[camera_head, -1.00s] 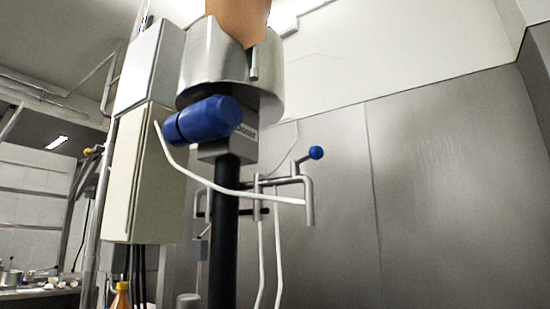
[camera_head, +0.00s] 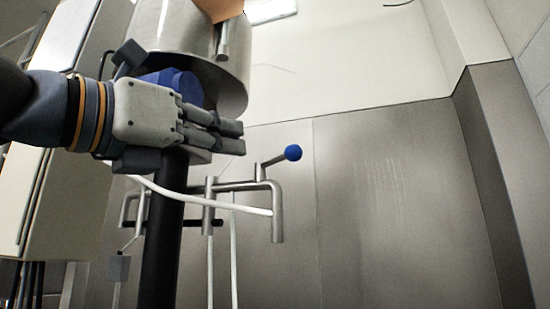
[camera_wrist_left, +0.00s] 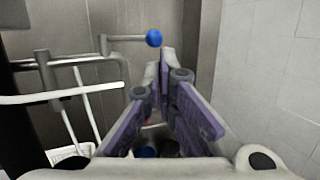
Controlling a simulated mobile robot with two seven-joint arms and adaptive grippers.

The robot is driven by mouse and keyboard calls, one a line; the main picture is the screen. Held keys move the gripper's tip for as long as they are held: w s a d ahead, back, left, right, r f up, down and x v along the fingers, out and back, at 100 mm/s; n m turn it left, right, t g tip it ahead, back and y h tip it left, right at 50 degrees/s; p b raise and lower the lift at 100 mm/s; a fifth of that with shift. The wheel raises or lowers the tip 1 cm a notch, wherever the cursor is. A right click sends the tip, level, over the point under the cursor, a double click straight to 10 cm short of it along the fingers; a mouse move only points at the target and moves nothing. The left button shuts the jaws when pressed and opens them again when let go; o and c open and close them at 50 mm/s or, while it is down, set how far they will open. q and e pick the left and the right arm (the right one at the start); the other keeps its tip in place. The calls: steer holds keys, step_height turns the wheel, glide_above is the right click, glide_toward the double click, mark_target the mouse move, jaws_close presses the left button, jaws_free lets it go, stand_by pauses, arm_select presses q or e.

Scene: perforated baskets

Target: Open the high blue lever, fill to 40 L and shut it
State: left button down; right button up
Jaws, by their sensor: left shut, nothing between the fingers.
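The blue-knobbed lever (camera_head: 293,153) stands on a short metal arm above a steel pipe with a downturned spout (camera_head: 277,225). Its arm points to the right and slightly up. In the left wrist view the blue knob (camera_wrist_left: 154,38) shows just above and left of the fingertips. My left gripper (camera_head: 243,137) comes in from the left, level with the lever. It is shut and empty, with its fingertips to the left of the knob and apart from it in the picture. Its fingers show in the wrist view (camera_wrist_left: 165,62). No litre reading is visible. My right gripper is not in view.
A black post (camera_head: 165,225) and a white hose (camera_head: 235,206) are below. A cream cabinet (camera_head: 45,190) is at left. The space right of the lever is clear up to the grey wall (camera_head: 400,200).

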mark_target(292, 152)
arm_select(q)
steer(key=x, duration=1.1)
steer(key=shift+w+a+f, duration=0.1)
steer(key=shift+w, duration=0.15)
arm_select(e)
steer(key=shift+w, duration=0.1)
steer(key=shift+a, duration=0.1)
